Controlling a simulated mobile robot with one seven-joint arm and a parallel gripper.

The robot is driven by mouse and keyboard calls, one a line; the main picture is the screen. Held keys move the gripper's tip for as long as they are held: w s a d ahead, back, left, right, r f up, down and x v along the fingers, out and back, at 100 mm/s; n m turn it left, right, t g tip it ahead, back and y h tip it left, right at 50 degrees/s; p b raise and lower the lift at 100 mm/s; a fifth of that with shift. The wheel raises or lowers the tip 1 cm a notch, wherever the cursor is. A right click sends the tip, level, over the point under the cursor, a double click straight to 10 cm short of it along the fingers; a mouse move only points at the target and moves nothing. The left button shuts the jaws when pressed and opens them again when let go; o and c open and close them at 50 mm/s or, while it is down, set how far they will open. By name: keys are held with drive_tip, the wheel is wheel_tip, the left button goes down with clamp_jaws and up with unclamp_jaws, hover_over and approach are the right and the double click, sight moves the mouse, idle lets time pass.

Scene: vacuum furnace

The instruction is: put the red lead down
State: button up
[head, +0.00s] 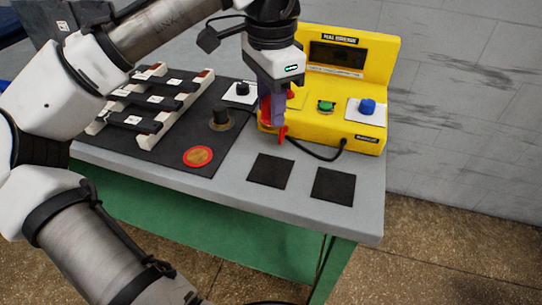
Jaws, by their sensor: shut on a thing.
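My gripper (274,108) points down at the front left of the yellow tester (372,138). It is shut on the red lead (282,134), whose red tip shows below the fingers. The fingers hide most of the lead. The tip seems to be above the grey bench top, but I cannot tell whether it touches anything. A black cable (318,157) runs from the tester's front towards the lead.
Two black square pads (270,170) (333,186) lie on the grey bench (225,190). A red-rimmed disc (198,156) and a black knob-like piece (221,117) are on a dark mat. A white rack (142,145) with black bars stands left. The tester carries a green button (326,106) and blue knob (367,106).

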wheel_tip(320, 180, down, 12)
drive_tip(key=shift+b, duration=0.35)
drive_tip(key=o, duration=1.1)
drive_tip(key=shift+f, duration=0.15)
wheel_tip(320, 180, up, 12)
drive_tip(key=shift+r+p, duration=0.2)
drive_tip(key=shift+p, duration=0.1)
